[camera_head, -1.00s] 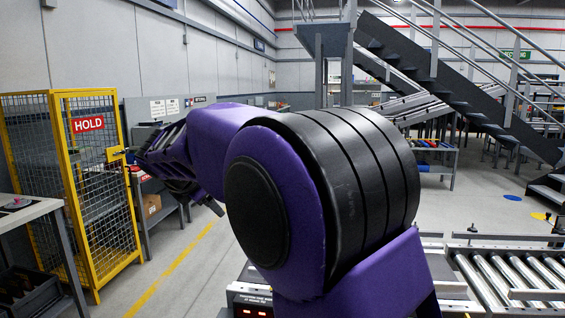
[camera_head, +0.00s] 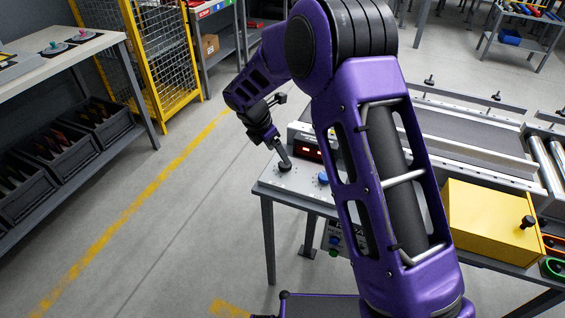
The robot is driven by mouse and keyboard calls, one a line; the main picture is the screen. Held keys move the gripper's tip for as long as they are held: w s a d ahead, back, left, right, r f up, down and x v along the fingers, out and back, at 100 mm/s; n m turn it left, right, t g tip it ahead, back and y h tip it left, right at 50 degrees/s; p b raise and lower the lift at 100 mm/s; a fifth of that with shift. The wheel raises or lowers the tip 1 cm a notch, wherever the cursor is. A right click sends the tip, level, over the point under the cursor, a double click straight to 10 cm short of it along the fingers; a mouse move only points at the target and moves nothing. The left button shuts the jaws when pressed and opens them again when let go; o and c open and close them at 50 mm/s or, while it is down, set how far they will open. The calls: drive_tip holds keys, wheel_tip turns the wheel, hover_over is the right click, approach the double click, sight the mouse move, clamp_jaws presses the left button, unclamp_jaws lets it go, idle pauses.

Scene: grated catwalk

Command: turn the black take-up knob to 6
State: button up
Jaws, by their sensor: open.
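The black take-up knob (camera_head: 285,166) is a small dark knob on the grey top of a control panel (camera_head: 300,183) at the near left end of the conveyor bench. My gripper (camera_head: 280,150) reaches down from the purple arm, with its dark fingertips right at the knob. The jaws are open. The fingers partly hide the knob, and I cannot tell whether they touch it. The knob's pointer and scale marks are too small to read.
A blue knob (camera_head: 323,178) sits right of the black one, below a red-lit display (camera_head: 307,149). A yellow box (camera_head: 490,222) stands at right on the bench. A workbench with dark bins (camera_head: 62,140) and a yellow cage (camera_head: 165,60) stand left. The floor between is open.

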sight(282, 165)
drive_tip(key=x, duration=0.6)
drive_tip(key=shift+r+b, duration=0.1)
drive_tip(key=shift+b, duration=0.25)
clamp_jaws()
